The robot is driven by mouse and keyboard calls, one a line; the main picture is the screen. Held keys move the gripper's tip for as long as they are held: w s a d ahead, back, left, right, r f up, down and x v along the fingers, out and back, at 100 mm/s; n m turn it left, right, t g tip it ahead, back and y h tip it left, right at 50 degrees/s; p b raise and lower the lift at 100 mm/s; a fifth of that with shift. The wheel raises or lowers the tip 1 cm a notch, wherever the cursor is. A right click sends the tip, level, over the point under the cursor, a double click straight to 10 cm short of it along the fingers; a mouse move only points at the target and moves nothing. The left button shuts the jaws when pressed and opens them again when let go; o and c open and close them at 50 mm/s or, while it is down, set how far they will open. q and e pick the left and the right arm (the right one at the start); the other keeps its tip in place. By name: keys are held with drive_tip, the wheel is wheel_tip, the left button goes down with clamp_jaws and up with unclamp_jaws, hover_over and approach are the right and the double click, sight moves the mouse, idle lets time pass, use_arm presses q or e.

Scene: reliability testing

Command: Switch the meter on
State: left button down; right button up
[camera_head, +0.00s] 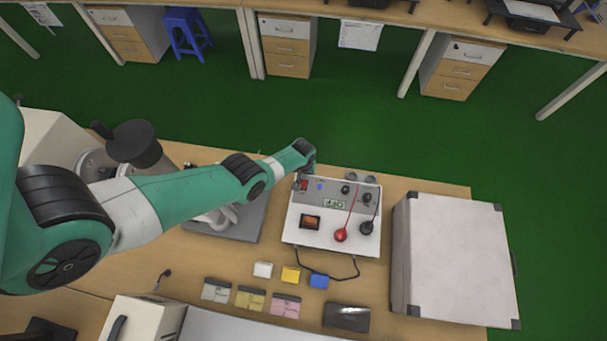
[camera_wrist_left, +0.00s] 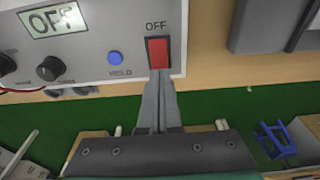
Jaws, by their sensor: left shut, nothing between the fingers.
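The meter (camera_head: 290,226) is a white and grey box on the wooden table, with a grey control panel along its far side. Its red rocker switch (camera_wrist_left: 158,53) sits in a black frame beside printed "OFF" lettering. The small display (camera_wrist_left: 54,20) also appears to read "OFF". My left gripper (camera_wrist_left: 159,76) is shut and empty, its fingertips at the edge of the red switch; I cannot tell whether they touch it. In the head view the left gripper (camera_head: 303,177) is at the panel's left end, partly covering the switch. The right gripper is not in view.
A blue button (camera_wrist_left: 115,57) and black knobs (camera_wrist_left: 51,68) share the panel. Red (camera_head: 340,235) and black (camera_head: 366,228) plugs with leads are on the meter. A large white case (camera_head: 455,255) stands to the right. Small coloured blocks (camera_head: 291,274) lie in front.

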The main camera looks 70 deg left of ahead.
use_arm(q)
drive_tip(key=shift+f+b, duration=1)
idle(0.6)
wheel_tip(320, 180, up, 7)
drive_tip(key=p, duration=0.7)
drive_tip(key=shift+r, duration=0.15)
idle(0.3)
